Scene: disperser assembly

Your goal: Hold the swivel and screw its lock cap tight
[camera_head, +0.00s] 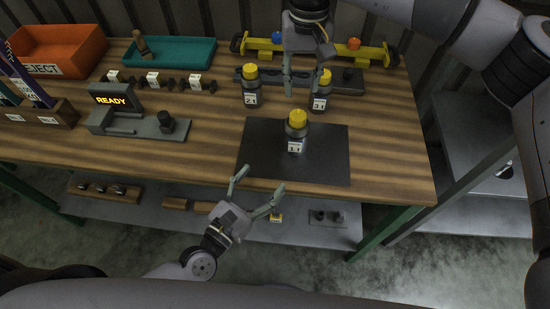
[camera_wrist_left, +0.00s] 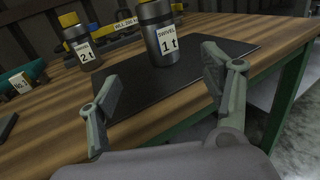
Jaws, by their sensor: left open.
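The grey swivel labelled 1 t (camera_head: 296,134), with its yellow cap (camera_head: 298,117) on top, stands upright on the black mat (camera_head: 265,155). The swivel also shows in the left wrist view (camera_wrist_left: 163,38), beyond and between my finger tips; its top is cut off there. My left gripper (camera_head: 259,178) is open and empty at the table's front edge, apart from the swivel. My right gripper (camera_head: 304,90) points down behind the 1 t swivel, between two other swivels. Its fingers are apart with nothing visible between them.
The 2 t swivel (camera_head: 250,90) and 3 t swivel (camera_head: 320,101), both with yellow caps, stand behind the mat. A yellow rack (camera_head: 375,53), teal tray (camera_head: 185,54), orange reject bin (camera_head: 52,47) and READY device (camera_head: 113,101) stand farther off. The mat around the 1 t swivel is clear.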

